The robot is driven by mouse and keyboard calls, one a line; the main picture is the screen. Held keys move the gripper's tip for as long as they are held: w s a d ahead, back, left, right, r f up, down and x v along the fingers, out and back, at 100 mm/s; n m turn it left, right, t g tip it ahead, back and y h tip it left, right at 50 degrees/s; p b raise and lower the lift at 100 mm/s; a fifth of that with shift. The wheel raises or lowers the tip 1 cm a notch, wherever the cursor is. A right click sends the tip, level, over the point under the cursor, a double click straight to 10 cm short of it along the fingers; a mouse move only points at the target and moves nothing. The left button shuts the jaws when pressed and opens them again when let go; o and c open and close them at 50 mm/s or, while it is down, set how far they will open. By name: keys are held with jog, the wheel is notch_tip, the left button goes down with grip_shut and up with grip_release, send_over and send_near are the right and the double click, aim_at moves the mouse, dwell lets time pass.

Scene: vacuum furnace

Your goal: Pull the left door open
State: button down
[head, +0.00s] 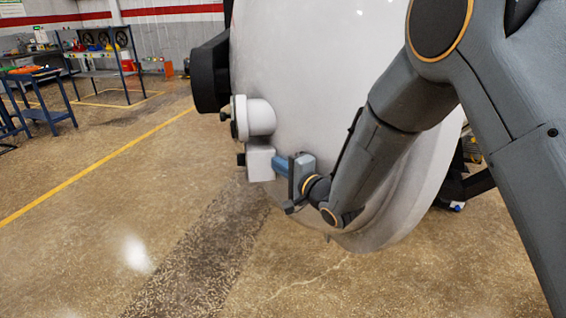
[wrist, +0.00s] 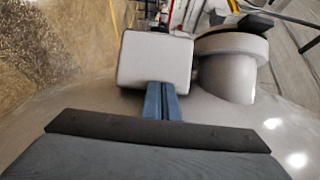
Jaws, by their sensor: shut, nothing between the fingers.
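The door (head: 330,80) is a large, round, light-grey dished panel that fills the middle of the head view. Its pale surface also shows in the wrist view (wrist: 245,120). A white box-shaped fitting (head: 260,163) sits on its left edge, below a round white cylindrical fitting (head: 260,117). My gripper (head: 277,166) is at the right side of the box fitting, with its blue fingers shut together and nothing between them. In the wrist view the fingertips (wrist: 160,90) meet or nearly meet the box fitting (wrist: 155,60); I cannot tell whether they touch.
A black bracket (head: 210,72) stands at the door's upper left edge. A blue cart (head: 38,97) and a rack with several items (head: 105,60) stand at the far left. The floor (head: 120,210) left of the door is clear, with a yellow line (head: 95,165) across it.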

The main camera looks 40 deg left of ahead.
jog(key=s+d+p, duration=0.2)
jog(key=s+d, duration=0.4)
jog(key=d, duration=0.1)
jog(key=shift+s, duration=0.25)
dwell(0.7)
